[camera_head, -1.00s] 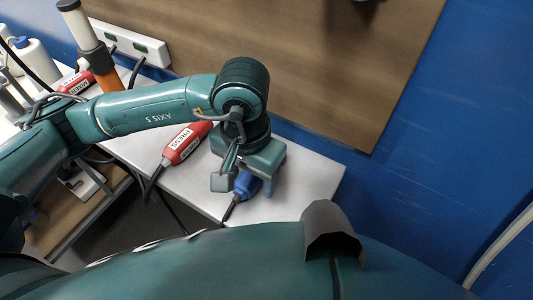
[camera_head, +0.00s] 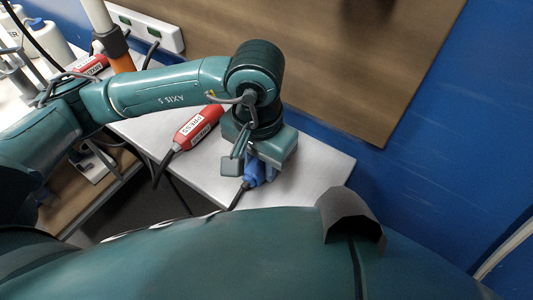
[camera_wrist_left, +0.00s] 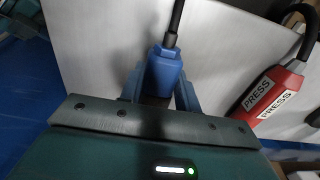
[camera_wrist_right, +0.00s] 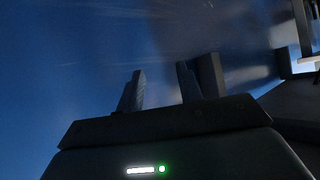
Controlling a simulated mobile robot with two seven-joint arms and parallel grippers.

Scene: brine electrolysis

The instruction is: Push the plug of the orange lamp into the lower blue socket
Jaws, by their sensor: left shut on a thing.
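My left gripper (camera_head: 268,166) points down over the white tabletop, near its right end. It is shut on a blue connector (camera_head: 254,173) with a black cable. The left wrist view shows the blue connector (camera_wrist_left: 162,72) between the two fingers (camera_wrist_left: 158,85), its cable leading away from the gripper. Its front end is hidden by the gripper. I cannot tell whether this is the lamp's plug. No blue socket can be made out, and no lamp is clearly recognisable. My right gripper (camera_wrist_right: 160,88) shows only in its wrist view, fingers apart and empty before a blue surface.
A red PRESS connector (camera_head: 198,126) lies left of the left gripper; another (camera_head: 90,65) lies farther back. A white socket strip (camera_head: 150,28) and an orange upright cylinder (camera_head: 116,50) stand behind. A brown board (camera_head: 330,60) on the blue wall borders the table (camera_head: 325,180).

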